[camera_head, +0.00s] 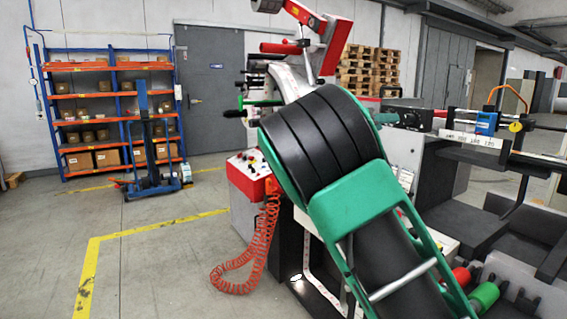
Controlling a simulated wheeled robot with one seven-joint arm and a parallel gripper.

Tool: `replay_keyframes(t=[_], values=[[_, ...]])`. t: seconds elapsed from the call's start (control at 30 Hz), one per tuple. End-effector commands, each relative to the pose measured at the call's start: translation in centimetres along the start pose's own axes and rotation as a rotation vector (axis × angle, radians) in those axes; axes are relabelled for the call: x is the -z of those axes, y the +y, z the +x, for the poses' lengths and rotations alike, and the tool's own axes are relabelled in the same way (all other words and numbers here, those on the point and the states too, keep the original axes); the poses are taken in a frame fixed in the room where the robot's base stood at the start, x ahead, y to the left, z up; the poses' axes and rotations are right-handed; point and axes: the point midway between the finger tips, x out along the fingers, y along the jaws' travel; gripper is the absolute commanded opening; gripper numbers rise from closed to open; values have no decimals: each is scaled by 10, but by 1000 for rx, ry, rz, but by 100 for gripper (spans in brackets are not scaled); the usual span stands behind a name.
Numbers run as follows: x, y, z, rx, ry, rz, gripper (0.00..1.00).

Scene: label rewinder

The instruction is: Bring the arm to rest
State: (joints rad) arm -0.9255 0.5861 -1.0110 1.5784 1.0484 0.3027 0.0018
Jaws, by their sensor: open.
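I cannot make out my gripper or its fingertips in the head view. A label rewinder machine fills the middle and right of the view. A thick black ribbed cylinder (318,138) stands tilted in the foreground. A green frame (352,197) with a silver crossbar (402,277) joins its lower end and runs down to the bottom edge. These large parts hide much of the machine behind them. I cannot tell whether any of them belongs to my arm.
A red and white control box (249,178) with a coiled orange hose (259,246) stands left of the cylinder. A blue lift trolley (147,150) and an orange and blue shelf (108,112) stand at the back left. The floor (160,270) at the left, with yellow lines, is clear.

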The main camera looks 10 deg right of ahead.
Motion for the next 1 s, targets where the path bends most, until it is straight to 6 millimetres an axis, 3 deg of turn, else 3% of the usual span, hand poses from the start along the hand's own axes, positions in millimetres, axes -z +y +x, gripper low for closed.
replay_keyframes(t=[0.07,0.17,0.3,0.47,0.6,0.67,0.8,1.0], values=[[-12,4,11,6,-33,-4,45],[-44,11,36,28,-123,-15,45],[-120,29,76,95,-326,-33,45],[-217,55,92,206,-583,-40,45],[-288,80,78,317,-777,-37,45],[-314,90,65,368,-850,-34,45],[-364,116,24,489,-997,-29,45],[-417,156,-50,656,-1154,-33,45]])
